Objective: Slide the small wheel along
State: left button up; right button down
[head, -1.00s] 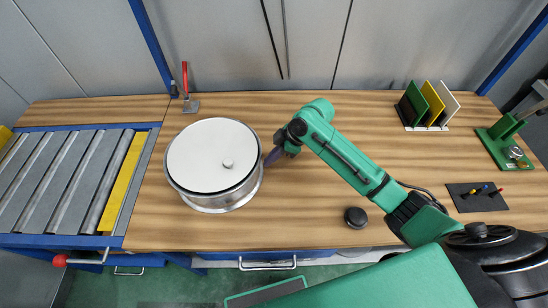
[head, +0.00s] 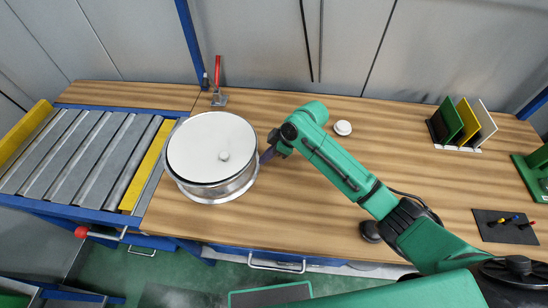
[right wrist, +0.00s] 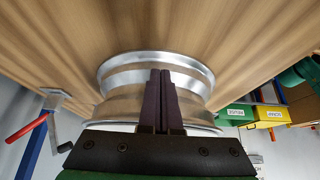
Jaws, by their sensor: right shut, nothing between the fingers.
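The small wheel (head: 205,150) is a silver metal rim lying flat on the wooden bench, with a white disc and a small knob on top. Its rim also shows in the right wrist view (right wrist: 205,72). My right gripper (head: 264,156) is at the wheel's right side, with its dark fingers shut and empty. In the right wrist view the closed fingers (right wrist: 160,72) overlap the rim and seem to be against its side; actual contact is hard to tell. My left gripper is out of view.
A roller conveyor (head: 85,150) with a yellow end roller (head: 147,165) lies left of the wheel. A red-handled clamp (head: 218,80) stands behind it. A white round piece (head: 342,128) and a dark round piece (head: 369,231) sit to the right. Coloured plates (head: 460,122) stand farther right.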

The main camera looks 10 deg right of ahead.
aim_at(257, 154)
jog(key=shift+w+a, duration=0.2)
jog(key=shift+a, duration=0.6)
jog(key=shift+w+a, duration=0.15)
jog(key=shift+a, duration=0.6)
jog(key=shift+w+a+b, duration=0.2)
jog(key=shift+a+b, duration=0.1)
jog(key=shift+a, duration=0.5)
jog(key=shift+w+a+b, duration=0.2)
jog(key=shift+a+b, duration=0.15)
jog(key=shift+a, duration=0.5)
jog(key=shift+w+a+b, duration=0.2)
jog(key=shift+a+b, duration=0.1)
jog(key=shift+a, duration=0.5)
jog(key=shift+w+a+b, duration=0.3)
jog(key=shift+a+b, duration=0.3)
jog(key=shift+a, duration=0.55)
jog(key=shift+w+a+b, duration=0.3)
jog(key=shift+a+b, duration=0.25)
jog(key=shift+a, duration=0.55)
jog(key=shift+w+a+b, duration=0.3)
jog(key=shift+a+b, duration=0.3)
jog(key=shift+a, duration=0.55)
